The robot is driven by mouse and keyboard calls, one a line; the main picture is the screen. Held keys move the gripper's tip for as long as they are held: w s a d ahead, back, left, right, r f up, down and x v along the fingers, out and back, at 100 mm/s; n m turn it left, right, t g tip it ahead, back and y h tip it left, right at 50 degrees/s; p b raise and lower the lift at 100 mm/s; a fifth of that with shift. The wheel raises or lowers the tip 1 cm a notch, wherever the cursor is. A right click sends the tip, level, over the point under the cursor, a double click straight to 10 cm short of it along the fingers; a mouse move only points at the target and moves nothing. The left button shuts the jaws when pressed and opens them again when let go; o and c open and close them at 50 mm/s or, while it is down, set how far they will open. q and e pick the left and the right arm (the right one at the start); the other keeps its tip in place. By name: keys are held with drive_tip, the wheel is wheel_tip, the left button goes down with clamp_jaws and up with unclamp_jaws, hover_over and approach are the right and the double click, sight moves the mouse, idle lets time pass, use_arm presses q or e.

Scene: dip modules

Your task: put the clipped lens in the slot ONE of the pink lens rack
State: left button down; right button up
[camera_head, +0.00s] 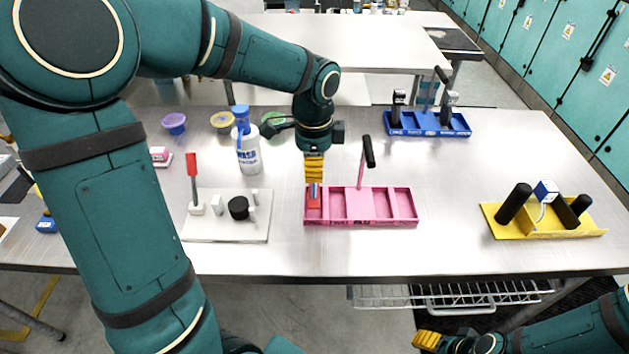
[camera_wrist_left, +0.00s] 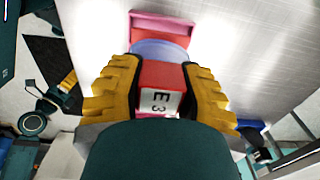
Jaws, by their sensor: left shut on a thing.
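My left gripper (camera_head: 314,182) points down over the leftmost compartment of the pink lens rack (camera_head: 380,222). Its yellow fingers are shut on the red clip of the clipped lens (camera_head: 313,199). In the left wrist view the red clip (camera_wrist_left: 160,76) has a white label reading E3, and the pale blue lens (camera_wrist_left: 158,48) sticks out beyond it towards a pink part of the rack (camera_wrist_left: 165,22). I cannot tell how deep the lens sits in the compartment. My right gripper (camera_head: 426,342) is at the bottom edge, away from the table; its opening is unclear.
A black-topped handle (camera_head: 368,152) rises from the pink rack's middle. A white plate (camera_head: 230,230) with a red-topped post stands left, a white wash bottle (camera_head: 248,152) behind it. A yellow rack (camera_head: 550,232) is right, a blue rack (camera_head: 430,130) at the back. Table between them is clear.

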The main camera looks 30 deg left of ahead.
use_arm(q)
drive_tip(key=shift+f+b, duration=0.35)
drive_tip(key=shift+f, duration=1.65)
drive_tip(key=shift+f, duration=0.15)
drive_tip(key=c, duration=0.7)
unclamp_jaws()
wheel_tip(320, 180, up, 12)
drive_tip(key=p, duration=0.2)
drive_tip(key=shift+r+p, duration=0.2)
drive_tip(key=shift+p, duration=0.2)
